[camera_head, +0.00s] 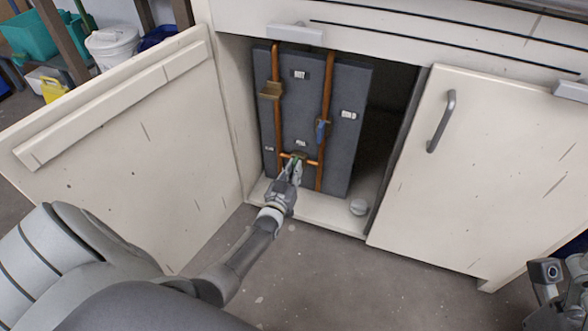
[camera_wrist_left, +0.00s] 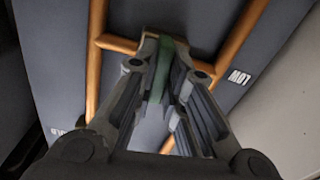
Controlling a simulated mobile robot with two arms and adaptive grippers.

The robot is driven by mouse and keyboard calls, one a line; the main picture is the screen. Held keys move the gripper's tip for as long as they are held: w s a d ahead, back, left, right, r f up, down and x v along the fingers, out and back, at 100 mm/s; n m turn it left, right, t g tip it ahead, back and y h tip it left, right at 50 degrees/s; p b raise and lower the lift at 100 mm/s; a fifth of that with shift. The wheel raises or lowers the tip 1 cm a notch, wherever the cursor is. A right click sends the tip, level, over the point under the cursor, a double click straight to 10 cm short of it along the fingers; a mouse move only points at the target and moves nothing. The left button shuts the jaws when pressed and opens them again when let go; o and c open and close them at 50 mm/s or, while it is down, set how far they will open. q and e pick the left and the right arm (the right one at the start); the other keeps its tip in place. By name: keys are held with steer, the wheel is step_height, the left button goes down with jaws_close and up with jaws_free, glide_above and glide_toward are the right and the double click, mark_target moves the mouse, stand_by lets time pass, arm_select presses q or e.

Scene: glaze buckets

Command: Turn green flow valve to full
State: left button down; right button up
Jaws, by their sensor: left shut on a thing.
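The green valve handle (camera_head: 298,159) sits on the short copper cross pipe (camera_head: 312,162) low on the dark grey panel (camera_head: 343,82) inside the open cabinet. My left gripper (camera_head: 293,170) reaches in from below and is shut on the green handle. In the left wrist view the green handle (camera_wrist_left: 163,65) stands between the two fingers, in front of the cross pipe. The fingers hide part of the handle, and its exact turn angle is hard to read. My right gripper (camera_head: 550,285) shows only in part at the lower right edge, away from the cabinet.
The left cabinet door (camera_head: 120,150) stands open; the right door (camera_head: 490,170) is beside the opening.

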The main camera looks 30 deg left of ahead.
arm_select(q)
steer(key=shift+f+m, duration=0.1)
steer(key=shift+m, duration=0.5)
steer(key=c, duration=1.5)
jaws_free()
steer(key=shift+s, duration=0.1)
steer(key=v, duration=1.2)
